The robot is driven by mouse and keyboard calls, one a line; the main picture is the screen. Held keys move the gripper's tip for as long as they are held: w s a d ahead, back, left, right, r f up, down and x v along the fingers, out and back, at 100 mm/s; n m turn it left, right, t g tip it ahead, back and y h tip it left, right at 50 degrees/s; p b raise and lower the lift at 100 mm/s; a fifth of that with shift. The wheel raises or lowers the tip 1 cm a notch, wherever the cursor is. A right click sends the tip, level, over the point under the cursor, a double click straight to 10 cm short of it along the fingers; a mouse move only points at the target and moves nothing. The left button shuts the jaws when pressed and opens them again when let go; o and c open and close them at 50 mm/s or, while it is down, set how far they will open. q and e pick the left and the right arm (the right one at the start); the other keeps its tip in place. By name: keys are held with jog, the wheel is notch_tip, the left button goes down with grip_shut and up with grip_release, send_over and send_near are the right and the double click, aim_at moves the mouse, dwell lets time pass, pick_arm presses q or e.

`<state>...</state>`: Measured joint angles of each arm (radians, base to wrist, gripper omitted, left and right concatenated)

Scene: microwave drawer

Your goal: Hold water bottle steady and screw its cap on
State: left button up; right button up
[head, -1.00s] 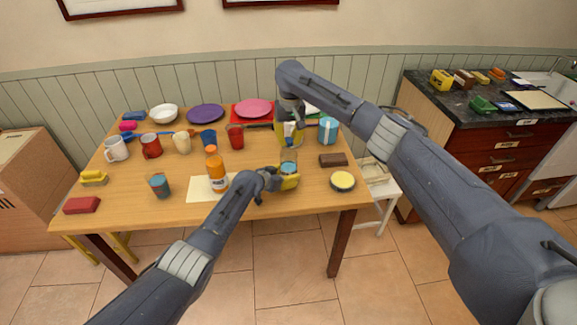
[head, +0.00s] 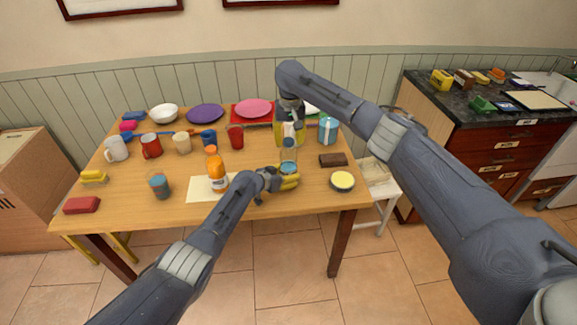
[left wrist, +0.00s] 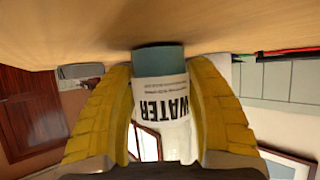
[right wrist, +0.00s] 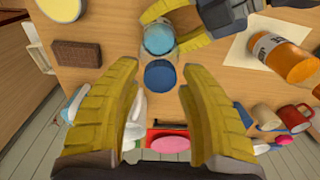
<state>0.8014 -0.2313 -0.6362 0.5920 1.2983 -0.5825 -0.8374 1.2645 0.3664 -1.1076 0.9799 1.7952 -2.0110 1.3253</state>
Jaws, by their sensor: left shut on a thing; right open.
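The water bottle (head: 288,157) stands upright near the front right of the table, with bluish water low in it. My left gripper (head: 289,177) is shut around it. The left wrist view shows its white WATER label (left wrist: 163,105) upside down between the yellow fingers. A dark blue cap (right wrist: 160,75) appears at the bottle's top in the right wrist view. How tightly it sits cannot be told. My right gripper (right wrist: 157,70) is open above, pointing down, its fingers on either side of the cap with gaps. The bottle's mouth is hidden.
An orange bottle (head: 217,171) stands on a cream sheet (head: 202,193) to the left. A brown block (head: 333,160) and a round yellow-topped tub (head: 342,181) lie to the right. Cups and plates fill the back. Bare table lies around the bottle's base.

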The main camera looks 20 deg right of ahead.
jog(key=n, duration=0.4)
jog(key=shift+n, duration=0.3)
jog(key=n, duration=0.4)
jog(key=shift+n, duration=0.3)
jog(key=n, duration=0.4)
jog(key=shift+n+g, duration=0.3)
jog(key=n, duration=0.4)
grip_shut()
jog(key=m, duration=0.6)
jog(key=shift+m, duration=0.3)
jog(key=m, duration=0.7)
dwell(0.4)
